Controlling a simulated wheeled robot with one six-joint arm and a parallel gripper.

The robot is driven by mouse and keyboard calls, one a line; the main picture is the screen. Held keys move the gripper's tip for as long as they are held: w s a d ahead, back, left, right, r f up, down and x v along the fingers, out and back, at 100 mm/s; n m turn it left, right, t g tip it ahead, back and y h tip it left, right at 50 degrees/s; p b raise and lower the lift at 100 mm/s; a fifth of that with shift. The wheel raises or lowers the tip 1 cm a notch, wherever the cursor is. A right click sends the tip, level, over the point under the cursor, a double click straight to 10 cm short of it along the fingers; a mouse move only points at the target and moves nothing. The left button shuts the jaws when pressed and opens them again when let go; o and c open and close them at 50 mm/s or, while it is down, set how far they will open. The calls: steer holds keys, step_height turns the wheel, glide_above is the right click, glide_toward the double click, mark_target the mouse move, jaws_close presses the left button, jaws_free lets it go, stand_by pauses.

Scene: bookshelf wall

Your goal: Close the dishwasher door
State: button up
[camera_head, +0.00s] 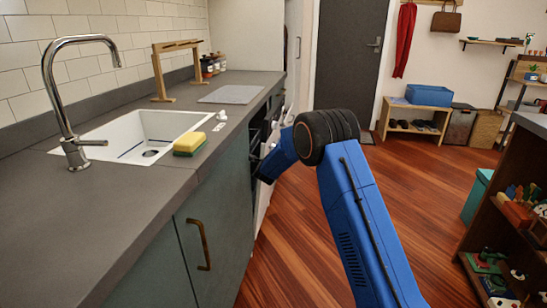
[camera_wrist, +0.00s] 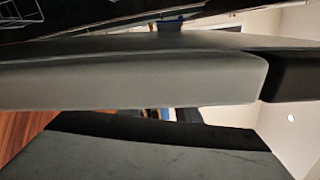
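The dishwasher is built in under the counter, past the green cabinet. Its dark opening (camera_head: 256,132) shows in the head view, so the door is not fully shut. A pale panel edge (camera_head: 262,207), likely the door, shows below my arm; my arm hides much of it, and its angle is unclear. My gripper end (camera_head: 262,174) is at the dishwasher front, mostly hidden behind my blue wrist. In the wrist view a broad pale grey panel (camera_wrist: 130,80) crosses very close to the camera, with a wire rack (camera_wrist: 20,12) at upper left. The fingers cannot be made out.
The counter (camera_head: 130,190) runs along the left, with a sink (camera_head: 120,130), a yellow sponge (camera_head: 190,144) and a faucet (camera_head: 70,140). A dark shelf unit (camera_head: 500,240) with small items stands at the right. The wooden floor (camera_head: 420,190) between is clear.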

steer(key=v, duration=1.5)
steer(key=shift+r, duration=0.1)
